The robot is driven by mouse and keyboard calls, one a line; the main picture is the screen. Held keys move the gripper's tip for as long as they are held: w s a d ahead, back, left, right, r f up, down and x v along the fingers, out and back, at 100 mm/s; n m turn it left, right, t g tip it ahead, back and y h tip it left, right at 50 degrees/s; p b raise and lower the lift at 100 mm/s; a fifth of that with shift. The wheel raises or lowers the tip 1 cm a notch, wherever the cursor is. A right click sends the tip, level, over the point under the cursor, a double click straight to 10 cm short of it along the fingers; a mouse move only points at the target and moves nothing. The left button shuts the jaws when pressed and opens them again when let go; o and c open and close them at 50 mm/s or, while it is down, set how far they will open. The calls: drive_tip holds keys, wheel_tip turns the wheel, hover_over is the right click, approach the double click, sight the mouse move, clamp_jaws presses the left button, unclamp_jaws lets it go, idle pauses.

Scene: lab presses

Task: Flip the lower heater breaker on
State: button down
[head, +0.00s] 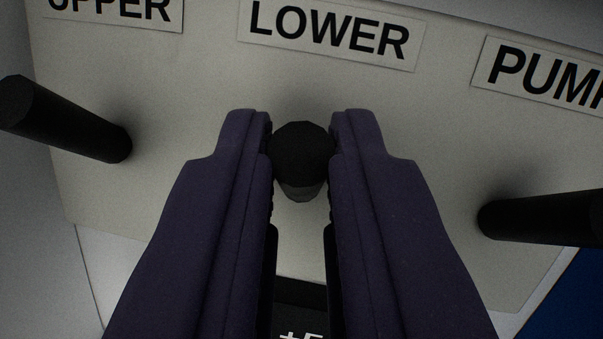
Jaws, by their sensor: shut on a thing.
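The lower heater breaker is a black round-ended lever (300,150) under the label reading LOWER (330,34) on a pale panel. It points toward the camera, with a greyish part showing just below its dark end. My gripper (300,150) has its two dark purple fingers on either side of this lever, shut on it near the fingertips. The fingers hide the lever's sides, and its base on the panel cannot be seen.
A black lever (70,120) under the UPPER label (115,10) sticks out at left. Another black lever (545,217) under the partly cut-off PUMP label (545,75) sticks out at right. Bare pale panel (175,75) lies between them. A blue surface (575,300) shows at lower right.

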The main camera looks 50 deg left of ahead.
drive_tip(key=c, duration=1.1)
unclamp_jaws()
drive_tip(key=b+v, duration=0.2)
drive_tip(key=v, duration=0.5)
drive_tip(key=shift+s+d, duration=0.15)
drive_tip(key=shift+d, duration=0.15)
drive_tip(key=shift+f, duration=0.1)
